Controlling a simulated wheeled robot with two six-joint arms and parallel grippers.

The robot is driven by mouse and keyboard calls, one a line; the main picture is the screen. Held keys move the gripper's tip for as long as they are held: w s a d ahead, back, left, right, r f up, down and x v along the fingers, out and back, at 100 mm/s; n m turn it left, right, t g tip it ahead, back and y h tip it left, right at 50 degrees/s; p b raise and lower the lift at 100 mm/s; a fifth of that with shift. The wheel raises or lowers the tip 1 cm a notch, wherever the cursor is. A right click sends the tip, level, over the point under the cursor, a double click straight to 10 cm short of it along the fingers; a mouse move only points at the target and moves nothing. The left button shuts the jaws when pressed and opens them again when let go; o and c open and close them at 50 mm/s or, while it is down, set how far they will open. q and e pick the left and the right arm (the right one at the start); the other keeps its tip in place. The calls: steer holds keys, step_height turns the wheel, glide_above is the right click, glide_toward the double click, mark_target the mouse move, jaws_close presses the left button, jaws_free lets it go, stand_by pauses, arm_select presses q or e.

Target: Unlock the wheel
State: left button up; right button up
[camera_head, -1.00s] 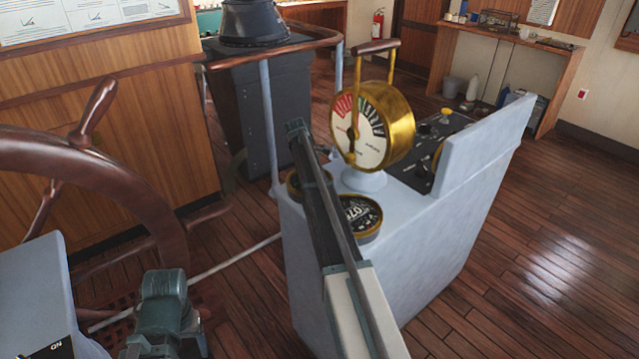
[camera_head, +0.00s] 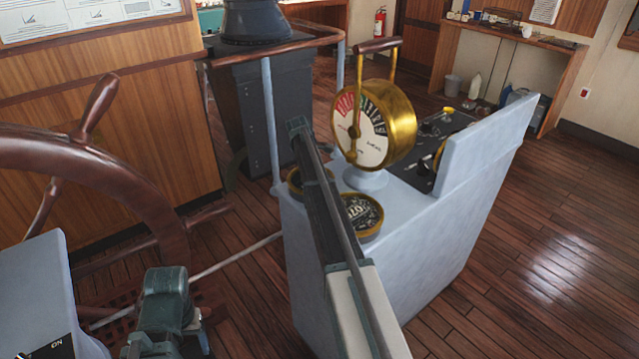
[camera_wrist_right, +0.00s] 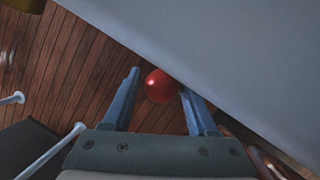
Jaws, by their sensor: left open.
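The brown wooden ship's wheel (camera_head: 120,188) fills the left side of the head view, its left part cut off. My left gripper (camera_head: 170,318) is low in the head view, right of a light grey housing (camera_head: 35,275) marked "ON"; its fingers barely show, and no held object is visible. In the right wrist view, a red ball knob (camera_wrist_right: 160,86) lies between the tips of my right gripper (camera_wrist_right: 162,92). The right fingers are apart, with a clear gap on the left side and the knob close to the right finger. Whatever carries the knob is hidden.
A light grey console (camera_head: 400,270) with a brass telegraph (camera_head: 385,125) stands right of the wheel; my right arm crosses in front of it. A grey surface (camera_wrist_right: 240,60) borders the knob in the wrist view. The wooden floor (camera_head: 540,240) at right is clear.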

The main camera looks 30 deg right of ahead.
arm_select(q)
step_height(320, 180, up, 13)
steer(key=p, duration=1.3)
arm_select(e)
steer(key=v, duration=1.3)
steer(key=shift+r, duration=0.4)
steer(key=shift+a, duration=0.1)
